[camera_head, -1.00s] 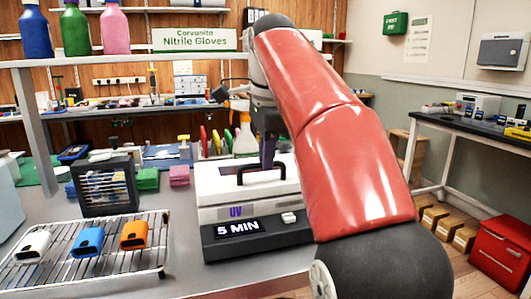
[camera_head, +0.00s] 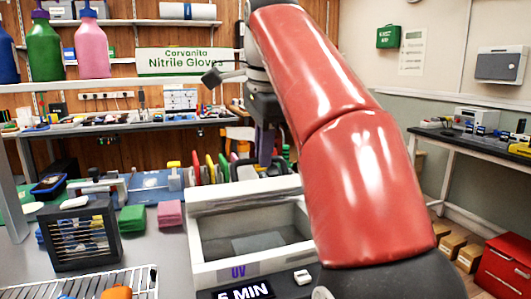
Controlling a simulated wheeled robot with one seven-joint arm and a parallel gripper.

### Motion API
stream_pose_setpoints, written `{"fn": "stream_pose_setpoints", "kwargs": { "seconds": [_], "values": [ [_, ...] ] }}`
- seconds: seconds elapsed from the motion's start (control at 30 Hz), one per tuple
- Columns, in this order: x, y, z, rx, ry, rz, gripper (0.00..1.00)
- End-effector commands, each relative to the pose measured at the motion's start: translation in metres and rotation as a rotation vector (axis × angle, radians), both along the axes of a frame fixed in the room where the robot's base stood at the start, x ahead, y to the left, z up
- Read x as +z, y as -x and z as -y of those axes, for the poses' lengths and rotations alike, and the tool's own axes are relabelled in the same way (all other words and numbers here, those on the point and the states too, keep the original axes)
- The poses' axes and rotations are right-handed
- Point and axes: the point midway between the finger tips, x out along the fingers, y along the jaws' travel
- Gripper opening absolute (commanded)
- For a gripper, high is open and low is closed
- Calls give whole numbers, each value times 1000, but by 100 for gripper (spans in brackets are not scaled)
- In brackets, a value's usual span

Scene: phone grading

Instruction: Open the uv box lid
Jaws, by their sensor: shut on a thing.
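The white UV box (camera_head: 209,274) stands on the grey bench in front of me, with "UV" on its front and a dark base with a "5 MIN" display (camera_head: 244,292). Its lid (camera_head: 225,194) is raised at the back, and the opening shows a grey interior with a flat bluish-grey patch on its floor. My gripper (camera_head: 265,158) is above the lid's far side, shut on the black lid handle (camera_head: 242,172). My red arm hides the right part of the box, and the exact grip is small and partly hidden.
A wire rack (camera_head: 148,283) with an orange phone case (camera_head: 117,292) is at the lower left. A black slatted box (camera_head: 75,236), green cloths (camera_head: 132,218) and pink cloths (camera_head: 170,213) stand left of the UV box. Coloured upright items (camera_head: 210,168) stand close behind it.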

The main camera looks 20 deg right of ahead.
Motion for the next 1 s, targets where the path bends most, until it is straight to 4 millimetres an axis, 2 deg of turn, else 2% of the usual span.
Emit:
{"fn": "stream_pose_setpoints", "kwargs": {
  "seconds": [0.03,0.4,0.43,0.6,1.0],
  "values": [
    [-7,-7,0,3,1,-9,0],
    [-7,-7,0,3,1,-11,0],
    [-7,-7,0,2,0,-11,13],
    [-5,-6,0,2,0,-9,33],
    [-3,-4,0,1,0,-6,33]
  ]
}}
